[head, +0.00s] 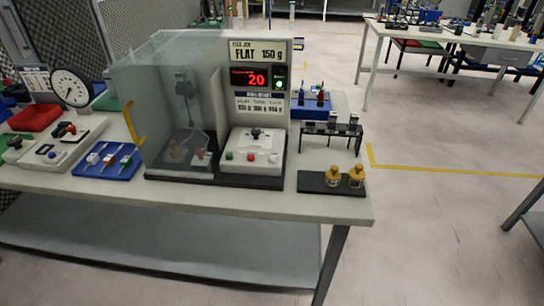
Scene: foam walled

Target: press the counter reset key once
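A tall panel (259,47) stands on the bench and reads "FLAT 150 g" at its top. Its red lit counter display (256,80) reads 20. A green lit round button or lamp (279,84) sits right of the display. Below the panel, a white control box (252,147) carries a dark knob (256,134), a green button (229,155), a red button (250,157) and a pale button (273,158). Small labels are too blurred to show which one is the reset key. Neither of my grippers is in view.
A clear guarded enclosure (150,90) with a yellow handle (133,122) stands left of the panel. A blue tray (108,160), another control box (55,142) and a dial gauge (70,88) are further left. Yellow-topped pieces (356,176) stand on a dark mat at right.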

